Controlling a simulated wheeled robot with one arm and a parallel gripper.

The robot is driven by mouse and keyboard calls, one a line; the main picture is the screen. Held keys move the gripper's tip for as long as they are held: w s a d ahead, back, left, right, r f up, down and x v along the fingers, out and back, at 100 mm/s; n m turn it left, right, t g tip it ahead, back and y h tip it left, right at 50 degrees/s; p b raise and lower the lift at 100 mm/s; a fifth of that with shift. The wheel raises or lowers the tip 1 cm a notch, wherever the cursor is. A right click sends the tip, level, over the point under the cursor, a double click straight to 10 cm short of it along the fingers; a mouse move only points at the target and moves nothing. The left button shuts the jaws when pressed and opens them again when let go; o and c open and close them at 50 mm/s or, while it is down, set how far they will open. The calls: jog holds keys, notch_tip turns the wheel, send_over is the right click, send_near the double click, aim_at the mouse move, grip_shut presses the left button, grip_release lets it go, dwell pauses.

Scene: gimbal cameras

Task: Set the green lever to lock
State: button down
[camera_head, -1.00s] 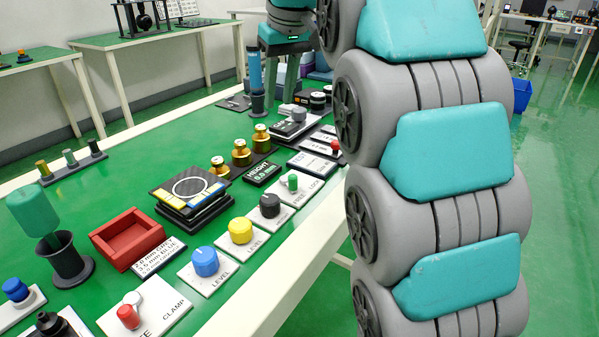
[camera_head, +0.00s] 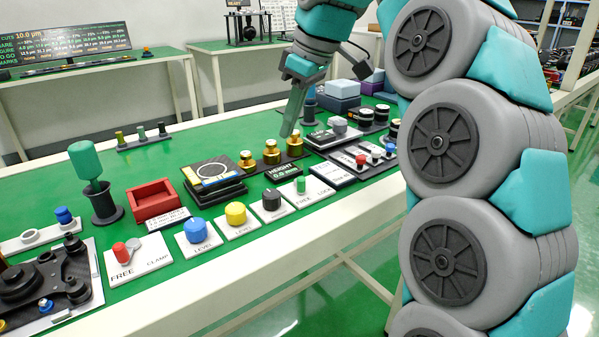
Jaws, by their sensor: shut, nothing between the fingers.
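The green lever (camera_head: 301,185) stands upright on a white plate (camera_head: 317,195) near the table's front edge, between a black knob and a dark label block. The plate is marked FREE, and a partly legible word that looks like LOCK is at its right end. The lever stands nearer the FREE word. My gripper (camera_head: 287,133) is shut and empty, with its fingers pointing down. In the picture it is above and slightly left of the lever, near the brass knobs, and apart from the lever.
Brass knobs (camera_head: 271,153) and a HEIGHT display (camera_head: 284,172) stand behind the lever. A black knob (camera_head: 271,201), a yellow knob (camera_head: 236,213) and a blue knob (camera_head: 195,230) stand to its left. Red and blue-grey levers (camera_head: 361,161) stand to its right. Bare green table lies farther back left.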

aim_at(300, 181)
jog(key=b+x, duration=0.2)
jog(key=x, duration=0.7)
jog(key=shift+a+f, duration=0.15)
jog(key=shift+f, duration=0.15)
jog(key=shift+s+d+f, duration=0.15)
jog(key=shift+d, duration=0.15)
jog(key=shift+s+d, duration=0.4)
jog(key=shift+d, duration=0.3)
jog(key=shift+s+d, duration=0.35)
jog(key=shift+d, duration=0.35)
